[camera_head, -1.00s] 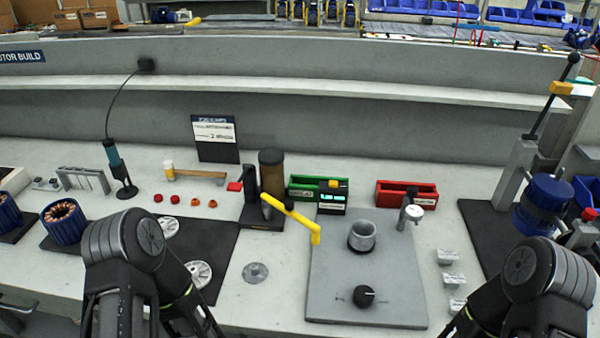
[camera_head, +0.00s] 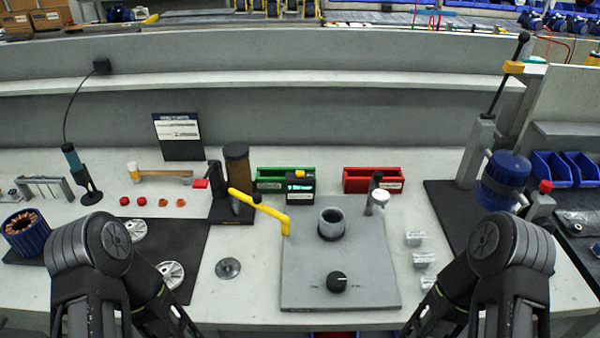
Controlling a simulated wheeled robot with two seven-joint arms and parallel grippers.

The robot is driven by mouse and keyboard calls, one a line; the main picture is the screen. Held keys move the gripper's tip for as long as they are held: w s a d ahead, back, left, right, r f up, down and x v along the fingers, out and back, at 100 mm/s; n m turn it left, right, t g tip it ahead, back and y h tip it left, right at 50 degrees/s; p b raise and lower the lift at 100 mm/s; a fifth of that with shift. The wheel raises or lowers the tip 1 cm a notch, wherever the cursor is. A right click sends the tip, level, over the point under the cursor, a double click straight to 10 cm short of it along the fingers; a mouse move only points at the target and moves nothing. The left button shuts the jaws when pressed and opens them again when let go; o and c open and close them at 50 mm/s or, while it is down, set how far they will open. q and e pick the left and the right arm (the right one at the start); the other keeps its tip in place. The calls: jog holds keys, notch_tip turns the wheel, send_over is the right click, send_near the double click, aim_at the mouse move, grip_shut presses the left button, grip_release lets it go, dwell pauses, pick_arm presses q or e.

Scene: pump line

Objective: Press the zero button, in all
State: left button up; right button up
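A small black readout box (camera_head: 300,187) with a lit green-blue display stands at the back of the bench, in front of a green bin. A yellow piece (camera_head: 300,173), perhaps a button, sits on its top. No lettering for a zero button is readable. A red button (camera_head: 545,186) tops a grey post beside the blue motor at the right. Only my arm links show at the lower left and lower right. Both grippers are out of view, and nothing of mine touches the readout box.
A yellow lever (camera_head: 258,208) reaches toward the plate from the left. A red bin (camera_head: 373,180) and white dial gauge (camera_head: 380,197) stand to the right.

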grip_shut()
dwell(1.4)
